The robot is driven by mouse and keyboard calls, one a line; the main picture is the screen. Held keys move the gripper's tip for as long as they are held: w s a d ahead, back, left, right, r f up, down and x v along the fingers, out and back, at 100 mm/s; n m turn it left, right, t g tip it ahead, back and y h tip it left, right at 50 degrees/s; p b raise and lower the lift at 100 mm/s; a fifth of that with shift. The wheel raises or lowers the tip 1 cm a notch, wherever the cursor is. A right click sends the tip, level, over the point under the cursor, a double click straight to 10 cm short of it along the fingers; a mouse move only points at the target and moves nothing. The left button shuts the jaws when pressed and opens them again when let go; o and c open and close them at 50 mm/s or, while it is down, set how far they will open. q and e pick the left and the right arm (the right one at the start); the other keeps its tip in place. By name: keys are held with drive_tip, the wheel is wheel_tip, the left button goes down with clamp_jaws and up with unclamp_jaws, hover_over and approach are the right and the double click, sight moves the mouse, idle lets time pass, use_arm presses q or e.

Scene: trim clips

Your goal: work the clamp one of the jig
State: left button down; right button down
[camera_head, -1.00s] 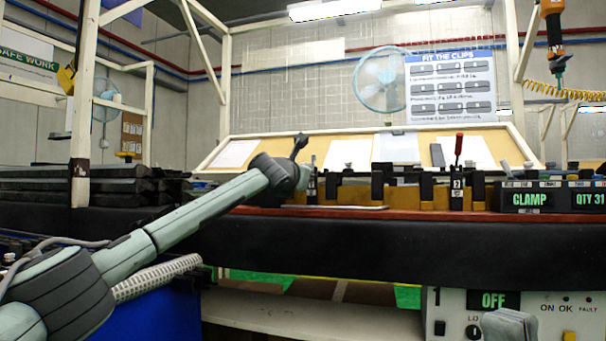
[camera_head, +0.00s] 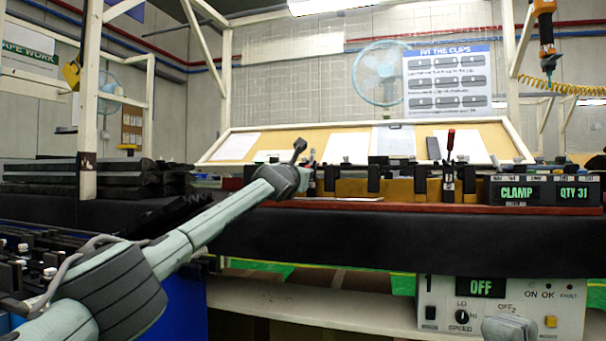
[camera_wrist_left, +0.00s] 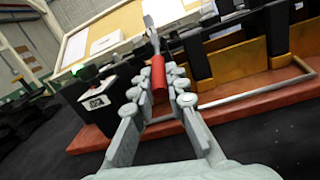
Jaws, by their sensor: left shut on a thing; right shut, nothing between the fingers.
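Clamp one shows in the left wrist view as a red handle (camera_wrist_left: 159,78) with a metal lever above it, by a dark block with a white label (camera_wrist_left: 96,102). My left gripper (camera_wrist_left: 157,95) is shut on the red handle, one finger on each side. In the head view the left gripper (camera_head: 297,181) is at the left end of the jig (camera_head: 400,189) and hides most of this clamp. A second clamp with an upright red handle (camera_head: 450,140) stands further right on the jig. My right gripper (camera_head: 510,328) is shut and empty at the bottom edge, mostly out of frame.
A display box reading CLAMP and QTY 31 (camera_head: 542,192) sits right of the jig. A control box reading OFF (camera_head: 500,305) is below the bench's black front (camera_head: 380,243). Dark stacked parts (camera_head: 90,185) lie at left. A metal bar (camera_wrist_left: 255,92) runs near the left fingers.

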use_arm(q)
drive_tip(key=c, duration=1.5)
unclamp_jaws()
drive_tip(key=shift+s+a+r, duration=0.15)
drive_tip(key=shift+s+r, duration=0.2)
drive_tip(key=shift+s+a, duration=0.1)
drive_tip(key=shift+s, duration=0.15)
drive_tip(key=f+v, duration=0.1)
drive_tip(key=v, duration=0.5)
drive_tip(key=shift+s, duration=0.1)
